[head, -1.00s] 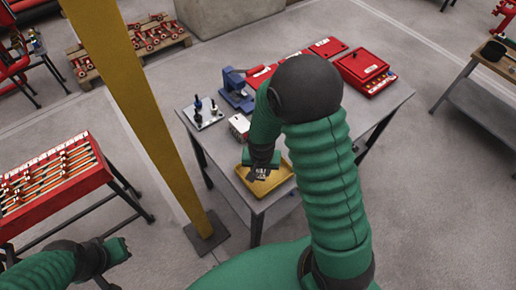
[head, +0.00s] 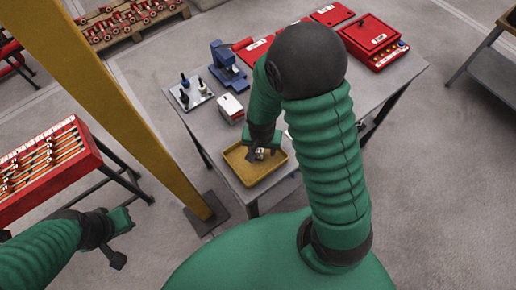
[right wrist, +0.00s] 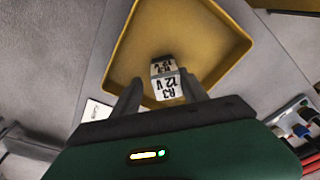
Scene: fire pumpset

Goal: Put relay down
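The relay (right wrist: 169,86), a small pale block marked "R3 12 V", is over the yellow tray (right wrist: 122,62) in the right wrist view. My right gripper (right wrist: 162,80) has one finger on each side of it, with a narrow gap showing at the left finger, so the fingers look open around it. In the head view the relay (head: 260,153) shows small under my right gripper (head: 262,142), within the outline of the yellow tray (head: 244,180). Whether its underside touches the tray floor is hidden. My left gripper (head: 122,238) is empty and open, away from the table.
The grey table (head: 212,125) also carries a white box (head: 230,107), a plate with black-topped parts (head: 191,93), a blue device (head: 228,68) and a red case (head: 374,42). A yellow post (head: 110,100) stands left of the table, and a red rack (head: 45,170) further left.

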